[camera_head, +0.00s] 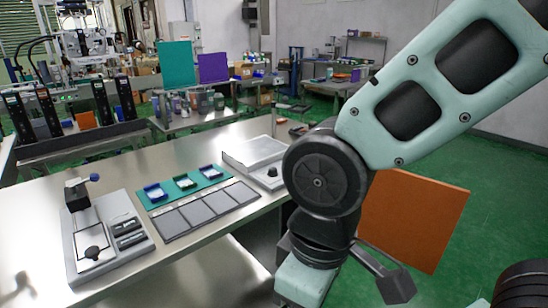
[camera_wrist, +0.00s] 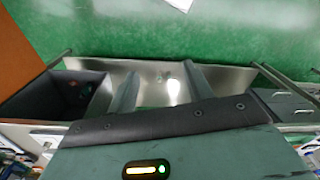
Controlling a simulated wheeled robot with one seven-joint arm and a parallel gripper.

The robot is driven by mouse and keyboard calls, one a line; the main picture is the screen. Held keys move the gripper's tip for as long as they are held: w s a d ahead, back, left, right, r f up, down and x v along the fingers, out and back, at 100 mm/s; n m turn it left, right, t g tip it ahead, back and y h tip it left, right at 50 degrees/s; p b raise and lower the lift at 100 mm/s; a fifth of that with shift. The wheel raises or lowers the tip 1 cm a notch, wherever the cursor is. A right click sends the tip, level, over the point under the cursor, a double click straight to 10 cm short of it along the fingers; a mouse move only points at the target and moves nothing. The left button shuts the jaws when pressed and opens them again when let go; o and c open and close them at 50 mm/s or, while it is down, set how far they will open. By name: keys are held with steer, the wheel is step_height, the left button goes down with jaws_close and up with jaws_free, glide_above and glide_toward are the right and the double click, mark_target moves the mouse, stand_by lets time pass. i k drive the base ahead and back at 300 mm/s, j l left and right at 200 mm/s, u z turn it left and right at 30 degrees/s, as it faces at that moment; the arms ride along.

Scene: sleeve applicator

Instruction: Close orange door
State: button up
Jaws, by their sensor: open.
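The orange door (camera_head: 425,222) is a flat upright panel right of the steel bench in the head view, swung out over the green floor. My arm hides its left edge and hinge side. In the wrist view a strip of orange (camera_wrist: 16,52) shows at the upper left. My gripper (camera_wrist: 160,78) is open in the wrist view, its two fingers apart with nothing between them. It is beside the door, to the right of the orange strip, and no contact shows. In the head view my arm hides most of the gripper.
The steel bench (camera_head: 110,180) holds a grey fixture (camera_head: 105,240), a teal tray (camera_head: 185,188) and a pale box (camera_head: 255,150). Green floor (camera_head: 480,180) is open beyond the door.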

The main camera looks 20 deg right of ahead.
mark_target(412, 218)
steer(key=i+l, duration=0.1)
steer(key=l, duration=0.25)
steer(key=i+l+u, duration=0.1)
steer(key=l, duration=0.25)
steer(key=i+l, duration=0.1)
steer(key=l, duration=0.25)
steer(key=i+l+u, duration=0.1)
steer(key=l+u, duration=0.2)
steer(key=l, duration=0.45)
steer(key=l+u, duration=0.3)
steer(key=l, duration=0.45)
steer(key=l+u, duration=0.3)
steer(key=l, duration=0.45)
steer(key=k+l+u, duration=0.3)
steer(key=l, duration=0.45)
steer(key=k+l+u, duration=0.15)
steer(key=l, duration=0.35)
steer(key=k+l+u, duration=0.2)
steer(key=l, duration=0.3)
steer(key=k+l+u, duration=0.15)
steer(key=l, duration=0.3)
steer(key=k+l+u, duration=0.2)
steer(key=l, duration=0.25)
steer(key=k+l+u, duration=0.15)
steer(key=k+l, duration=0.15)
steer(key=k+l+z, duration=0.25)
steer(key=i+z, duration=0.15)
steer(key=z, duration=0.35)
